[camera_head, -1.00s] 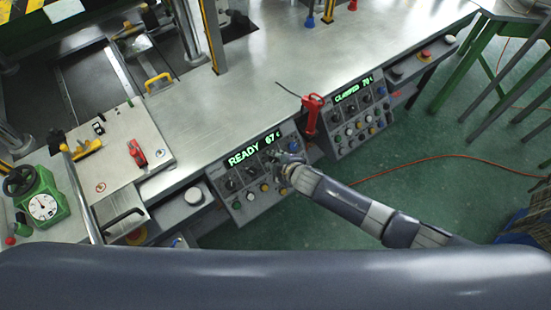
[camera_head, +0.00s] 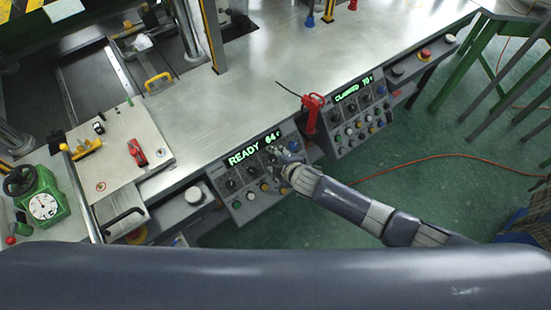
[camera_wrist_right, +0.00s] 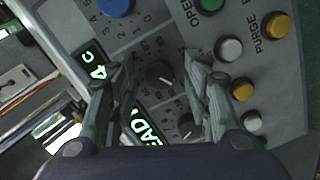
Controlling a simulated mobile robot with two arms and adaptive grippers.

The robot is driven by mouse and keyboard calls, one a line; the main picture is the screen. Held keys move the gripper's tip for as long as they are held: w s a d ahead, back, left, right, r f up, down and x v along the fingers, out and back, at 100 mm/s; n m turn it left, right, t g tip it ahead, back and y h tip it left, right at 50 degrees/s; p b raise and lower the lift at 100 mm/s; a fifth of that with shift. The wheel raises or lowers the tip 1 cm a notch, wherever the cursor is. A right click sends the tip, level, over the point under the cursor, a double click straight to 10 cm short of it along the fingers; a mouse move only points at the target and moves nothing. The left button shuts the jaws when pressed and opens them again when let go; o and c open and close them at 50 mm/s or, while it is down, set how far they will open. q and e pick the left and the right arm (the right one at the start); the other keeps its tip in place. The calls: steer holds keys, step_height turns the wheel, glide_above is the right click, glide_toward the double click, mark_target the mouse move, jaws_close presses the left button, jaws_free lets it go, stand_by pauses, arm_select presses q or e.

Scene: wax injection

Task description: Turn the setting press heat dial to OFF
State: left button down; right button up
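The left control panel (camera_head: 250,205) has a green display (camera_head: 255,148) that reads READY 64 C, above dark dials and coloured buttons. My right gripper (camera_head: 275,153) is at this panel's upper right. In the right wrist view its two fingers (camera_wrist_right: 160,68) stand apart, with a dark dial (camera_wrist_right: 160,74) between them; I cannot tell whether they touch it. A second dark dial (camera_wrist_right: 187,124) is lower, near the right finger. The right control panel (camera_head: 345,145) has a display reading CLAMPED. No label naming the setting press is legible. My left gripper is not in view.
A red handled tool (camera_head: 312,112) stands between the panels. A blue knob (camera_wrist_right: 115,6), a green button (camera_wrist_right: 211,20) and several white and yellow buttons surround the fingers. The metal table top (camera_head: 225,110) is mostly clear. An orange cable (camera_head: 430,160) lies on the floor.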

steer(key=shift+s+r, duration=0.1)
steer(key=v, duration=1.1)
steer(key=shift+s+d+r, duration=0.2)
steer(key=shift+s+r, duration=0.05)
steer(key=shift+r, duration=0.05)
stand_by(0.3)
steer(key=s+d+f+m+g+h+b, duration=0.1)
steer(key=s+d+f+m+b, duration=0.15)
steer(key=d+f, duration=0.45)
steer(key=s+d+f+m+g+h+b, duration=0.15)
steer(key=f+m, duration=0.25)
steer(key=f, duration=0.8)
steer(key=s+d+f+m+h+b, duration=0.1)
steer(key=s+d+f+m, duration=0.2)
steer(key=d+f, duration=0.45)
steer(key=s+d+f+m+g, duration=0.1)
steer(key=s+f, duration=0.4)
steer(key=s, duration=0.5)
steer(key=s+d+f+m+g+h+b, duration=0.1)
steer(key=s+f+m, duration=0.3)
steer(key=s, duration=0.6)
steer(key=s+d+f+m+g+b, duration=0.1)
steer(key=s+f+m+g, duration=0.2)
steer(key=s+f, duration=0.4)
steer(key=s, duration=0.3)
steer(key=shift+f, duration=0.4)
steer(key=shift+d, duration=0.1)
